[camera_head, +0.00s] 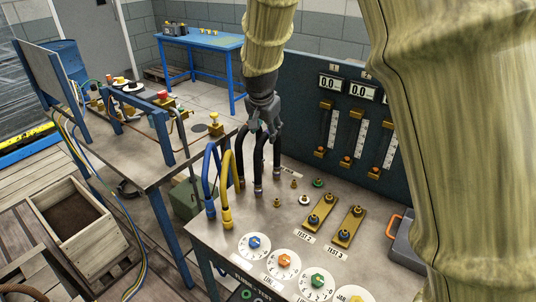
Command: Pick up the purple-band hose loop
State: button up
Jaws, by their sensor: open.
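Several hose loops stand upright at the left end of the metal test bench (228,238). A blue loop (208,178) is leftmost, with a yellow loop (226,180) beside it. Black hose (258,160) rises just right of them, with pale or metal bands near its lower ends. I cannot make out a purple band, so I cannot tell which loop is the purple-band one. My gripper (265,132) points down at the top of the black hose, open. It hides the top of that hose, and I cannot tell whether the fingers touch it.
A blue panel (300,85) with gauges stands behind the bench. Brass valve blocks (347,227) and round dials (254,244) sit right and front of the hoses. Another bench (150,165) stands close at left. A grey case (408,240) lies at right.

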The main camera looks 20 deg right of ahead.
aim_at(267, 131)
jog(key=w+f, duration=0.2)
jog(key=shift+w+d+f+p, duration=0.25)
jog(key=shift+d+f+p, duration=0.1)
jog(key=shift+d+f, duration=0.05)
jog(key=shift+s+d+f, duration=0.1)
jog(key=shift+f, duration=0.1)
jog(key=shift+s, duration=0.3)
jog(key=s, duration=0.1)
jog(key=s+r, duration=0.1)
jog(key=shift+s+r, duration=0.25)
jog(key=shift+s, duration=0.05)
jog(key=w+f, duration=0.2)
jog(key=w, duration=0.1)
jog(key=c, duration=0.7)
jog(key=shift+s+r, duration=0.1)
jog(key=shift+s, duration=0.05)
jog(key=shift+c, duration=1.3)
jog(key=shift+s+r, duration=0.4)
jog(key=shift+s, duration=0.15)
grip_shut()
jog(key=shift+w+f, duration=0.2)
jog(key=shift+w, duration=0.1)
